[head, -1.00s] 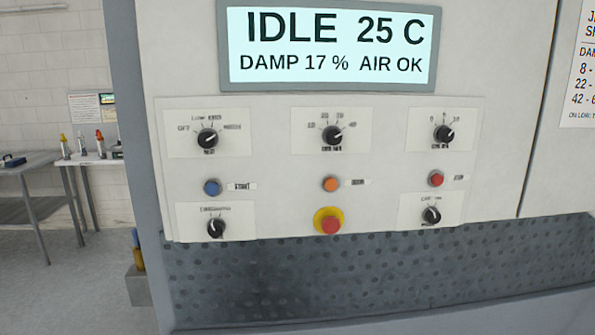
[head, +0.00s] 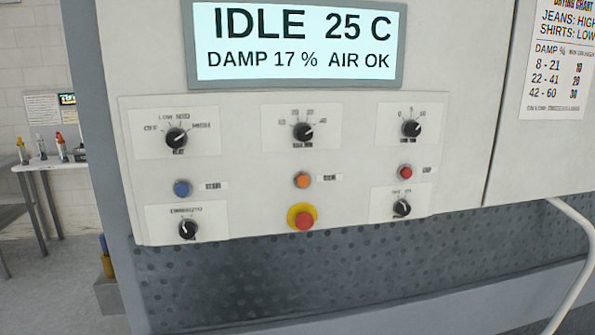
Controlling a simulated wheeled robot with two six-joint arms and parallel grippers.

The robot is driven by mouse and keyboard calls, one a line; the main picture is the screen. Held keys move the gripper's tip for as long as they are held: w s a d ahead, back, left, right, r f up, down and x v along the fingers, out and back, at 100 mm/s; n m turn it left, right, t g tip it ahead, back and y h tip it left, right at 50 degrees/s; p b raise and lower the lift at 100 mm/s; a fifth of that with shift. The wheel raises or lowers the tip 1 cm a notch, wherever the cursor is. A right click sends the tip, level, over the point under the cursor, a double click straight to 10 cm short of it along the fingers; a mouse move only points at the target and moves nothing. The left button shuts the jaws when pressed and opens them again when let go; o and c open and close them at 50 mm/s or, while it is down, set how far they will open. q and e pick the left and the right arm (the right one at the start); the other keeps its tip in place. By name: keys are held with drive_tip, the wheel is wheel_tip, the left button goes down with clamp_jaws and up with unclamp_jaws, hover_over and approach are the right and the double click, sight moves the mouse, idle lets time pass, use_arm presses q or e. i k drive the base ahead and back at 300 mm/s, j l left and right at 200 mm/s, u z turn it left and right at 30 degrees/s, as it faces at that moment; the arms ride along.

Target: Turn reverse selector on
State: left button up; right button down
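A small black rotary knob (head: 401,208) sits on a white plate at the lower right of the control panel; the print above it seems to read OFF and ON. The lettering below is too small to read, so I cannot confirm it is the reverse selector. Its pointer is too blurred to tell its setting. Another black knob (head: 188,229) sits at the lower left, with a blurred label. Neither gripper shows in the head view, and nothing touches the panel.
Above are three knobs, including the heat knob (head: 176,138), and a display (head: 295,45) reading IDLE 25 C. Between are blue (head: 182,188), orange (head: 302,180) and red (head: 405,172) buttons. A red stop button (head: 304,220) is at bottom centre. A pale bent bar (head: 578,270) is at right.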

sight(402, 207)
drive_tip(key=l+u, duration=0.15)
drive_tip(key=l, duration=1.25)
